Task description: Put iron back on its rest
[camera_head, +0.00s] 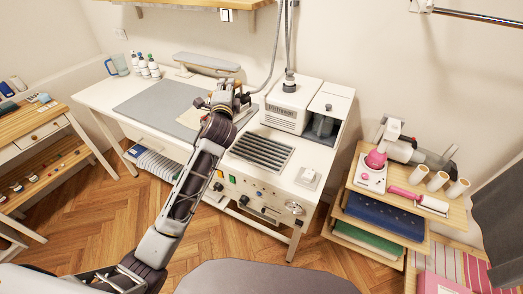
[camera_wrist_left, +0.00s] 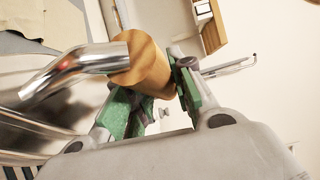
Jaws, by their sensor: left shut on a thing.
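My left gripper (camera_head: 228,104) is over the white ironing table, beside the grey mat's right edge. In the left wrist view its green-padded fingers (camera_wrist_left: 155,100) are shut on the iron's wooden handle (camera_wrist_left: 148,64). A bent shiny metal tube (camera_wrist_left: 75,72) joins the handle, and the iron's metal body (camera_wrist_left: 35,125) shows at the left. In the head view the iron (camera_head: 240,97) is mostly hidden by my gripper; whether it touches the table cannot be told. A dark slatted plate (camera_head: 262,151), which looks like the rest, lies nearer and to the right. My right gripper is not in view.
A white boiler unit (camera_head: 291,105) stands behind the slatted plate, with a hose rising from it. The grey mat (camera_head: 160,104) is mostly clear. Bottles (camera_head: 147,66) and a mug (camera_head: 117,65) stand at the far left. A loaded wooden shelf (camera_head: 430,222) is at the right.

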